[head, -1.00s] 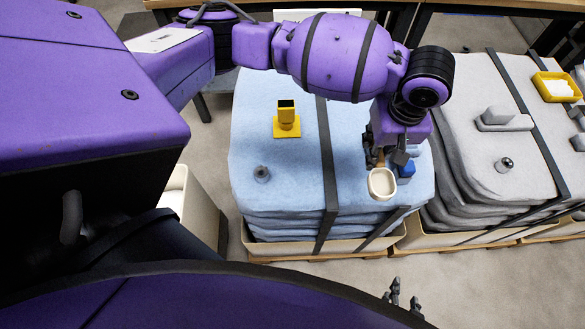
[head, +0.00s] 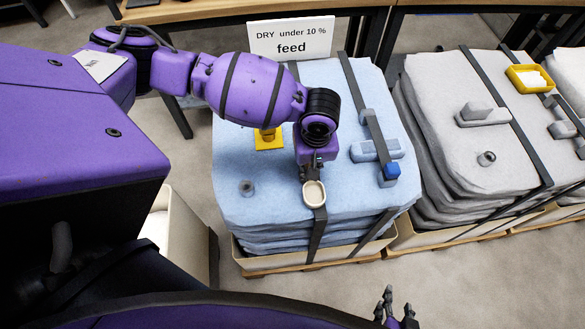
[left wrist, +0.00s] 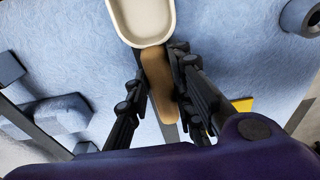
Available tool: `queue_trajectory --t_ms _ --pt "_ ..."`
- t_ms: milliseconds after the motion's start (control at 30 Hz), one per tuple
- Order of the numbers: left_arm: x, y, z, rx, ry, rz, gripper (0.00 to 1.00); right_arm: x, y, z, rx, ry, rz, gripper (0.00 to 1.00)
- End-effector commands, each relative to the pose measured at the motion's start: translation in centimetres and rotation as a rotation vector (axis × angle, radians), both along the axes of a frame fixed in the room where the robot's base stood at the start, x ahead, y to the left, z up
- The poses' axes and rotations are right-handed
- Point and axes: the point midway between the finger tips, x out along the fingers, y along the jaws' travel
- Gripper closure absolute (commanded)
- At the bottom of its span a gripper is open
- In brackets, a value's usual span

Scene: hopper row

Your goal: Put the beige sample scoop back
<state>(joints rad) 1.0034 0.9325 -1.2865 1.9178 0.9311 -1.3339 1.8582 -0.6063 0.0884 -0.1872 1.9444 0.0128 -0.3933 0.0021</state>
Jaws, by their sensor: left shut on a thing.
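The beige sample scoop (head: 314,194) has a pale, shallow bowl and a brown handle. My left gripper (head: 311,172) is shut on its handle and holds it over the front middle of the blue, strapped stack (head: 228,165). In the left wrist view the scoop's handle (left wrist: 160,88) lies between the fingers of my left gripper (left wrist: 158,95), with the bowl beyond them. My right gripper (head: 397,309) shows at the bottom edge, empty, its dark fingers apart. A yellow stand (head: 268,142) on the stack is partly hidden behind my left arm.
A "feed" sign (head: 290,40) stands behind. Grey stacks with a yellow tray (head: 530,78) are at right.

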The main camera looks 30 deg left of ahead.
Motion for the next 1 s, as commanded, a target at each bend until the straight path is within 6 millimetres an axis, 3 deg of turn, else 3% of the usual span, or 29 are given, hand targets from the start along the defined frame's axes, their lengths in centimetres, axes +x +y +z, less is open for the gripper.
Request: queue_trajectory --t_ms 333,367,500,867,1000 --pt "0.3 -0.1 0.0 0.0 -0.006 -0.001 1.0 0.7 0.0 0.5 0.0 -0.015 0.0 0.6" --pt "0.3 -0.1 0.0 0.0 -0.006 -0.001 0.77 0.8 0.0 0.5 0.0 -0.016 0.001 0.6" --pt "0.3 -0.1 0.0 0.0 -0.006 -0.001 0.6 1.0 0.0 0.5 0.001 -0.019 0.001 0.6" --pt "0.3 -0.1 0.3 0.0 -0.007 -0.001 0.6 0.8 0.0 0.4 0.001 -0.015 0.001 0.6" --pt "0.3 -0.2 2.3 -0.001 -0.011 -0.002 0.6 0.8 -0.1 0.8 -0.001 -0.019 0.0 0.6"
